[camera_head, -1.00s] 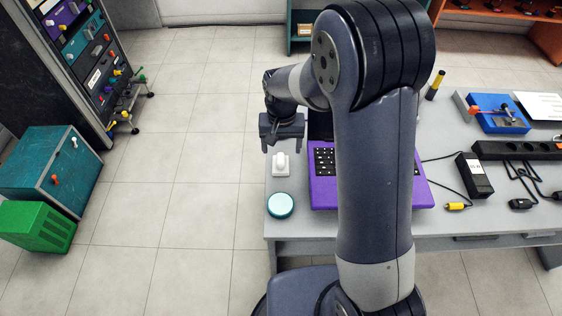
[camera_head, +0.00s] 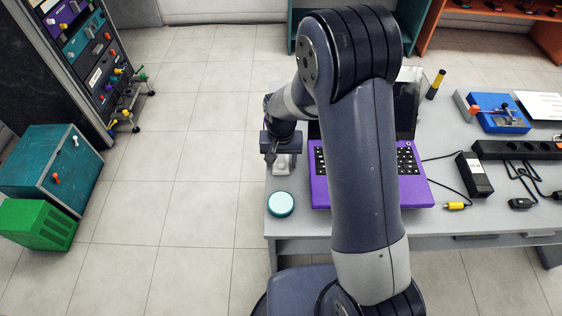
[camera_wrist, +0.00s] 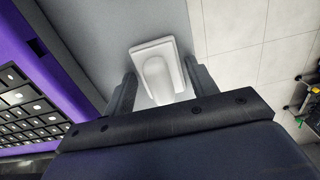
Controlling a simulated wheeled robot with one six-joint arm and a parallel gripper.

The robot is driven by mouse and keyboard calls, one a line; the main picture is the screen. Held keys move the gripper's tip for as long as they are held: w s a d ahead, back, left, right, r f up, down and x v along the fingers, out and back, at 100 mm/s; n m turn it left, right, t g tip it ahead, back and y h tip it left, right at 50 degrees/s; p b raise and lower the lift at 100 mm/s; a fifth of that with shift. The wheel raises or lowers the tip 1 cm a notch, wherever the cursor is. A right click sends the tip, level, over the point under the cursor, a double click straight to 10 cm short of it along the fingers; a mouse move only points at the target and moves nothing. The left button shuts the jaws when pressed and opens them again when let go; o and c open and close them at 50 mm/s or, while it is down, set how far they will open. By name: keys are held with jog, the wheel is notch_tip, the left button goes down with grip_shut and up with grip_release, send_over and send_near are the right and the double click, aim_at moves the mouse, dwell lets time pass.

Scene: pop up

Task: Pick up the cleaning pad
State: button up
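A white block with a square base and a raised rounded grip, which I take for the cleaning pad (camera_head: 281,168), lies on the grey table left of the purple laptop. My gripper (camera_head: 282,157) is above it and hides its far part in the head view. In the wrist view the cleaning pad (camera_wrist: 157,76) shows between the two dark fingers of my gripper (camera_wrist: 161,72). The fingers are open, one on each side, with gaps visible. I cannot tell how far above the pad the fingertips are.
The purple laptop (camera_head: 320,188) is close on the right, partly behind my arm. Left of the table (camera_head: 300,227) is open floor.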

jog(key=c, duration=0.7)
